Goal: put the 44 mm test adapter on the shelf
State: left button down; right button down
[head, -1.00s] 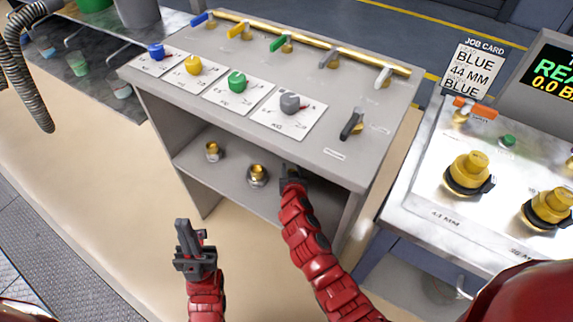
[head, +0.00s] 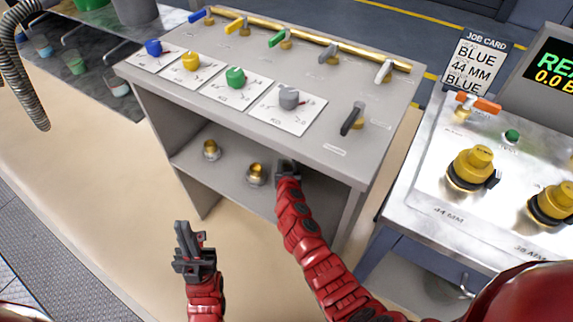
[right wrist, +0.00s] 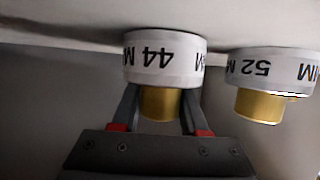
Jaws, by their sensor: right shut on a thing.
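The 44 mm test adapter (right wrist: 165,62) has a white collar printed "44 M" and a brass stem. My right gripper (right wrist: 162,108) is shut on the stem in the right wrist view, where the picture looks upside down. The collar is at or very near the pale shelf surface; contact is unclear. In the head view my right gripper (head: 287,168) reaches into the shelf opening, and the held adapter is hidden there. The shelf (head: 227,179) is under the grey bench. My left gripper (head: 190,240) is in front of the bench, apart from everything; its finger gap is unclear.
An adapter marked "52 M" (right wrist: 266,85) stands close beside the held one. Two brass adapters, a near one (head: 256,174) and a far one (head: 211,150), stand on the shelf left of my right gripper. The bench top (head: 340,148) overhangs the shelf.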

jog(key=shift+c, duration=2.1)
grip_release()
jog(key=shift+r+p, duration=0.2)
jog(key=shift+p, duration=0.15)
jog(key=v, duration=1.2)
jog(key=shift+f+p, duration=0.15)
jog(key=shift+p, duration=0.15)
